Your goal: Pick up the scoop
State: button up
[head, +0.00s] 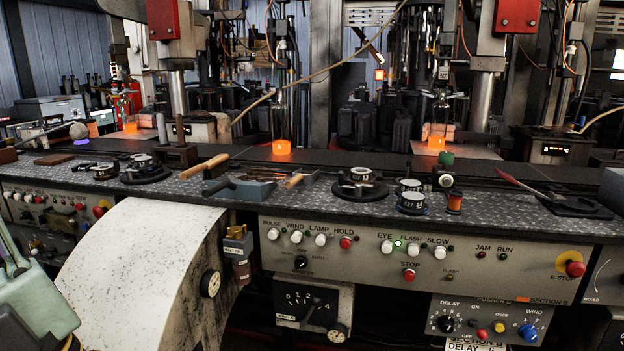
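I cannot tell for sure which thing is the scoop. A dark grey tool (240,188) lies flat on the speckled console top (330,210), left of centre, and could be it. A wooden-handled tool (203,167) lies just behind it, and another short wooden-handled tool (299,178) lies to its right. At the far left, a round grey head on a thin handle (78,131) also has a scoop-like shape, but it is small and unclear. My gripper's fingers are not in view; a pale green-grey part at the lower left edge may belong to my arm.
Black round fixtures (361,184) and striped spools (411,196) stand on the console top. A red-handled tool (520,184) lies at the right. Glowing orange pieces (281,147) sit in the machines behind. A curved white cover (140,265) and the button panel (430,248) front the console.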

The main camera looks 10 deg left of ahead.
aim_at(299, 177)
jog(key=i+l, duration=0.85)
jog(key=l+u, duration=0.1)
jog(key=u, duration=0.35)
jog(key=i+l+u, duration=0.1)
jog(key=u, duration=0.3)
jog(key=l+u, duration=0.15)
jog(key=u, duration=0.3)
jog(key=l+u, duration=0.15)
jog(key=u, duration=0.3)
